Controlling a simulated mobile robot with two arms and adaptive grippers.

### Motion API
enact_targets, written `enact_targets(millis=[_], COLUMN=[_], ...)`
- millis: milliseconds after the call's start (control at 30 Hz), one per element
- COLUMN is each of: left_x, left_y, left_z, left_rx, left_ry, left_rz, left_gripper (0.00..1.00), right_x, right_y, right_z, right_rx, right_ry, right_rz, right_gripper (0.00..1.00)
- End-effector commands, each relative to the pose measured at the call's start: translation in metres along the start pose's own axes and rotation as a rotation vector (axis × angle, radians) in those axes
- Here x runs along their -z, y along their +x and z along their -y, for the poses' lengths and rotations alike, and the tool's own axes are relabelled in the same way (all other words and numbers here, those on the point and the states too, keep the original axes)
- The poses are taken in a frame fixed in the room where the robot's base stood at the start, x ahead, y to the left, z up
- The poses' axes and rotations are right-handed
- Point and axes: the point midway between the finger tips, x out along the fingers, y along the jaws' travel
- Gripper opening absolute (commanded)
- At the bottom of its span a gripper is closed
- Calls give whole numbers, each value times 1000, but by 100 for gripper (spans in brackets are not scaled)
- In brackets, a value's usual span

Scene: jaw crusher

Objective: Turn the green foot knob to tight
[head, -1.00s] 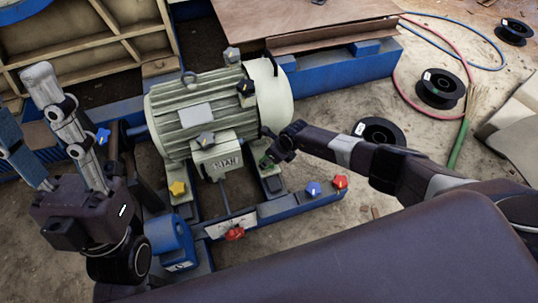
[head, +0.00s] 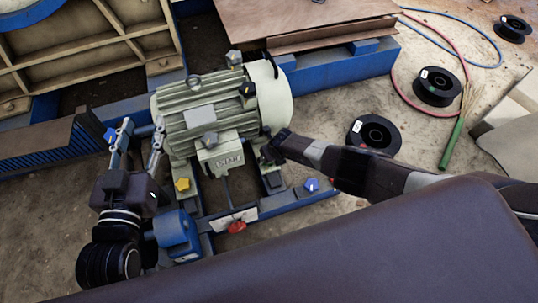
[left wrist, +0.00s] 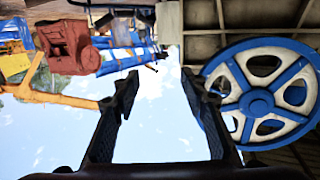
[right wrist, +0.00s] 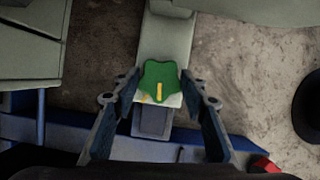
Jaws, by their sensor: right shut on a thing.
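The green foot knob (right wrist: 160,76) is star-shaped, with a yellow pointer line running up and down the picture in the right wrist view. It sits on a pale plate at a motor foot. My right gripper (right wrist: 159,84) has a finger on each side of the knob and is shut on it. In the head view, my right gripper (head: 270,151) is beside the motor (head: 205,110) and hides the knob. My left gripper (head: 140,130) points upward left of the motor. In the left wrist view, its fingers (left wrist: 160,82) are apart with nothing between them.
A yellow knob (head: 182,184), a red knob (head: 237,227) and a blue knob (head: 312,185) stand around the blue base frame (head: 285,203). Black spools (head: 374,135) and a green-handled broom (head: 451,143) lie on the floor at right.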

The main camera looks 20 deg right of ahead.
Motion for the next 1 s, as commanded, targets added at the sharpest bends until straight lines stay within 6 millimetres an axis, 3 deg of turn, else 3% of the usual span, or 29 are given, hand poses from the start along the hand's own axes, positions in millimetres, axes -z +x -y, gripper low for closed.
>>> enact_targets(millis=[200,400,533,800,1000], left_x=[-40,-56,-45,0,22], left_y=[-9,-14,-9,0,1], left_z=[6,7,6,0,-3], left_rx=[12,15,12,-1,-6], left_ry=[2,2,2,0,-2], left_rz=[188,254,196,-7,-104], left_gripper=[40,40,40,40,40], right_x=[-3,-2,-1,-2,-2], right_y=[-2,0,1,1,1], right_z=[-1,-3,-3,-3,-4], right_rx=[47,109,149,209,233], right_ry=[110,256,353,505,564], right_rz=[3,2,2,2,2], right_gripper=[15,15,15,15,15])
